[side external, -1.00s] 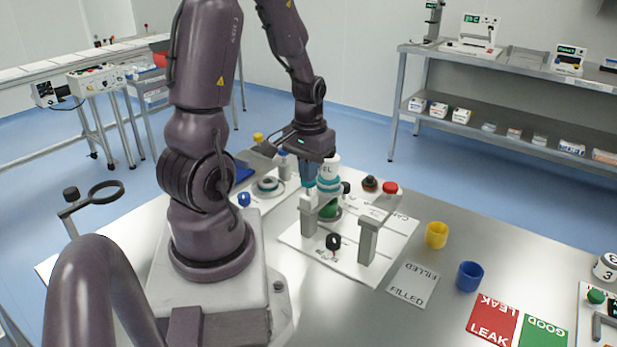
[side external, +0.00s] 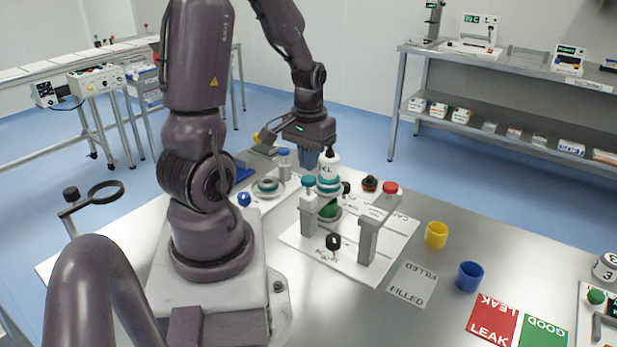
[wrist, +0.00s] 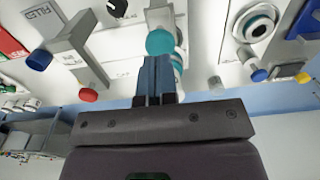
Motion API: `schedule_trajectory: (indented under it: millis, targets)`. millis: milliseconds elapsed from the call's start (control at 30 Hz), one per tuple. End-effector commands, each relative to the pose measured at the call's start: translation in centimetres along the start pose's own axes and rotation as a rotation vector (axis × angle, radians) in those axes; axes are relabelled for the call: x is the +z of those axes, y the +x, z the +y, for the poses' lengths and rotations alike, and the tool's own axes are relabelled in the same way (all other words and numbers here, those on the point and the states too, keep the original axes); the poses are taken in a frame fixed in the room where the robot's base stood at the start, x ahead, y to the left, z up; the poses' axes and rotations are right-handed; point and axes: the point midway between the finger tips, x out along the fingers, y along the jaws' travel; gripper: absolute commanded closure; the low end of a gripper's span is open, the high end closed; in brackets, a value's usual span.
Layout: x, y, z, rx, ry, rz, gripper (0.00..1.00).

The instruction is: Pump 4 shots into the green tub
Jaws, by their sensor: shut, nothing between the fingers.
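The green tub (side external: 329,211) sits on the white station mat, below a white bottle with "EL" lettering (side external: 328,163) and a teal band. A teal round cap (side external: 308,182) tops a grey-white post just left of the bottle. My gripper (side external: 305,168) points down with blue fingers shut and empty, above and slightly behind the teal cap, apart from it in the side view. In the wrist view the shut fingertips (wrist: 157,60) lie just below the teal cap (wrist: 160,41). I cannot see into the tub.
A black knob (side external: 333,242) is in front. Yellow (side external: 436,235) and blue (side external: 469,276) tubs stand right, near the FILLED card (side external: 412,284). The table's right middle is mostly clear.

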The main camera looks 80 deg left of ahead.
Motion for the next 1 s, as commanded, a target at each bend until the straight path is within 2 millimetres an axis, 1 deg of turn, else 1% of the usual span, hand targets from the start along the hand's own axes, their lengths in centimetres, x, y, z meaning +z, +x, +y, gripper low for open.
schedule_trajectory:
  millis: [267,1000]
  targets:
    - [0.0,0.3,0.0,0.000,0.000,-0.002,1.00]
    - [0.0,2.6,0.0,0.001,0.000,-0.001,1.00]
